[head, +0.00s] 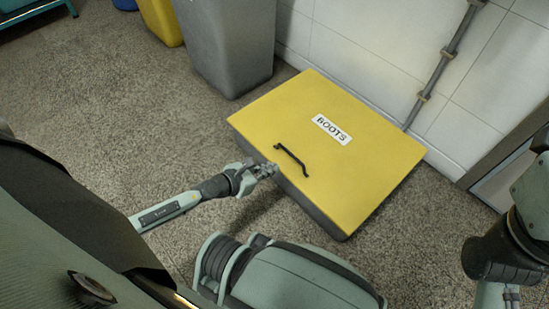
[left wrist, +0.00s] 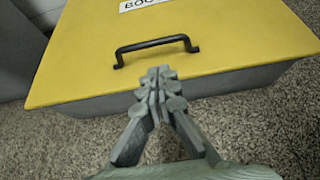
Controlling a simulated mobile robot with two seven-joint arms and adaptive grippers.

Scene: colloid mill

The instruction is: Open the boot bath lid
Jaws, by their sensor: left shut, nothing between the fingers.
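The boot bath is a low grey box with a flat yellow lid (head: 365,165) marked BOOTS, and the lid lies closed on it. A black bar handle (head: 291,160) is fixed on the lid near its front edge; it also shows in the left wrist view (left wrist: 155,46). My left gripper (head: 270,170) is shut and empty at the lid's front edge, just short of the handle. In the left wrist view its fingertips (left wrist: 158,76) appear just below the handle, and I see no grip on it. My right gripper is not in view; only part of the right arm shows at the right.
A tall grey bin (head: 228,45) stands behind the boot bath, with a yellow bin (head: 160,20) beside it. A white tiled wall (head: 370,50) with a pipe (head: 445,65) runs along the back of the box. The speckled floor (head: 90,100) to the left is clear.

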